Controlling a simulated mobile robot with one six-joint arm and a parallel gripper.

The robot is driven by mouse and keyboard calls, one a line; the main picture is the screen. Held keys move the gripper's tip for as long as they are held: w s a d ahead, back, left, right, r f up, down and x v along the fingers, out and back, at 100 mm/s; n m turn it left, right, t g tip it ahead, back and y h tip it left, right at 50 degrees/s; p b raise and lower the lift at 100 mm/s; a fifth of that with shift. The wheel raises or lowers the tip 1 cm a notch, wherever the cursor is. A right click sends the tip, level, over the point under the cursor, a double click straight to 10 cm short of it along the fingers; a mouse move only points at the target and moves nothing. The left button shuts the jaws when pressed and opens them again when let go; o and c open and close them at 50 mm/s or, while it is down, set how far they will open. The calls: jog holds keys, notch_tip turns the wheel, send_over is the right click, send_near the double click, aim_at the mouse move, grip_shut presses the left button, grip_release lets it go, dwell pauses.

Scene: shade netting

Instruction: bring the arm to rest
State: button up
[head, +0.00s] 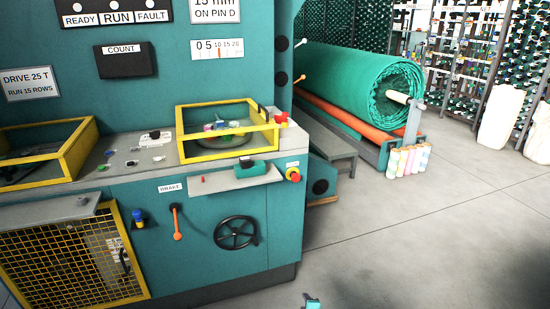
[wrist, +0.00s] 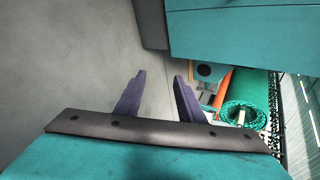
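My gripper (wrist: 159,76) shows in the wrist view with its two dark purple fingers apart. Nothing is between them, only bare grey floor behind. It is clear of the teal machine, whose side (wrist: 240,35) fills the upper right of that view. In the head view the gripper cannot be made out. A small teal piece at the bottom edge there may be part of my arm, but I cannot tell.
The teal machine (head: 205,235) stands on the left with a yellow-framed guard (head: 225,153), handwheel (head: 236,232) and orange brake lever (head: 177,223). A green netting roll (head: 350,80) lies behind it. The floor (head: 430,235) at right is open.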

jog(key=s+d+f+n+g+p, duration=0.1)
jog(key=s+d+f+n+g, duration=0.15)
jog(key=s, duration=0.55)
jog(key=s+d+f+n+g+h, duration=0.1)
jog(key=s+f+n+g, duration=0.2)
jog(key=s, duration=0.4)
jog(key=s+d+f+n+g+p, duration=0.15)
jog(key=s+g, duration=0.25)
jog(key=s, duration=0.4)
jog(key=s+r+n+g, duration=0.4)
jog(key=s+n+g, duration=0.3)
jog(key=s+n, duration=0.5)
jog(key=s, duration=0.6)
jog(key=shift+a+r, duration=0.15)
jog(key=shift+r, duration=0.05)
